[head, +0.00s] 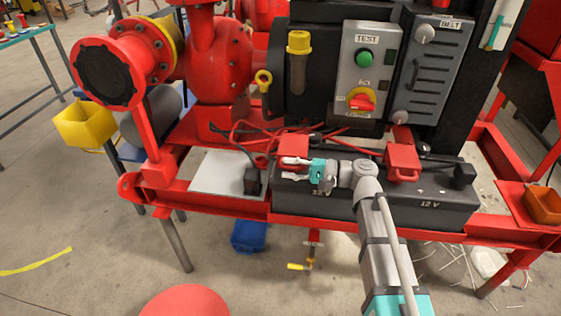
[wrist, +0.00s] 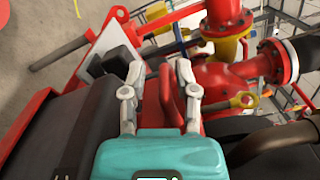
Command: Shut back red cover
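A black 12 V battery (head: 425,208) sits on the red skid frame. Two red covers show on its top: one at the left (head: 293,145), just behind my gripper, and one at the right (head: 403,162), which looks raised. I cannot tell for sure which is the back one. My gripper (head: 284,168) points left, low over the battery's left part, its fingers apart. In the wrist view, my gripper (wrist: 159,78) has its two pale fingers spread, with a red part (wrist: 168,95) showing between and beside them. I cannot tell whether a finger touches it.
Red and black cables (head: 250,130) lie behind the battery's left end. A grey TEST panel (head: 361,75) and a BELT guard (head: 434,70) stand behind. A red pump (head: 215,55) is at the left, with a yellow-ringed eyelet (head: 263,79) near it.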

